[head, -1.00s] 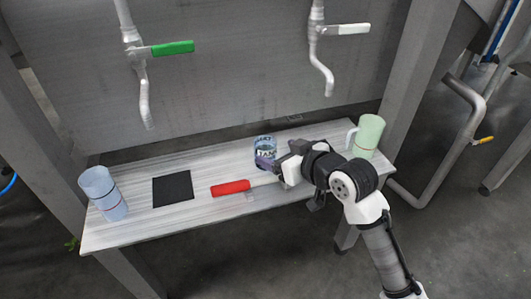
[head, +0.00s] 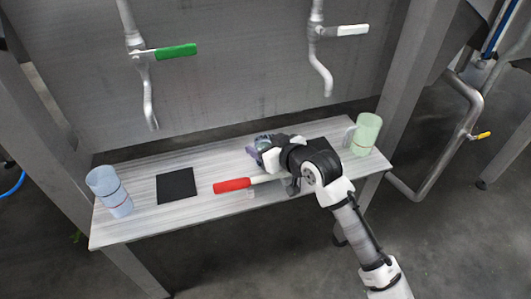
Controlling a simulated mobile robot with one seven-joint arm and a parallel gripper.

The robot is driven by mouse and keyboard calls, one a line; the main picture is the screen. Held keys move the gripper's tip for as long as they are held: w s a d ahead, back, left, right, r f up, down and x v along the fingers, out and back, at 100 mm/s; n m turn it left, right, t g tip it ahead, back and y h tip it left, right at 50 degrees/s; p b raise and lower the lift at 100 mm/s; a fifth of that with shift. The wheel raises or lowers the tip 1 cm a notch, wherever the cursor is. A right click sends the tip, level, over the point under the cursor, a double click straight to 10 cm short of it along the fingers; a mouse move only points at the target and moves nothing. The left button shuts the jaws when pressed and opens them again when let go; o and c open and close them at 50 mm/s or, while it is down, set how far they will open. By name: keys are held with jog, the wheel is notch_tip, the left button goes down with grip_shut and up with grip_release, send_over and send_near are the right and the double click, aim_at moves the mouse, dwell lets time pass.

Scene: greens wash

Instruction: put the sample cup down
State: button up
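A small clear cup with dark printed markings (head: 263,140), likely the sample cup, is at the back middle of the bench. Only its upper part shows; my gripper hides the rest. My gripper (head: 260,154) is low over the bench at the cup, with a purple finger along the cup's near left side. I cannot tell whether the fingers press on the cup, or whether its base touches the bench. A black square mat (head: 176,185) lies bare on the bench to the left.
A red-handled tool (head: 232,185) lies in front of my gripper. A blue cup (head: 110,190) stands at the bench's left end, a green mug (head: 366,133) at the right. Taps with green (head: 176,50) and white (head: 351,30) handles hang above. The bench (head: 155,220) is clear around the mat.

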jog(key=c, duration=0.7)
jog(key=shift+c, duration=0.6)
jog(key=shift+r, duration=0.15)
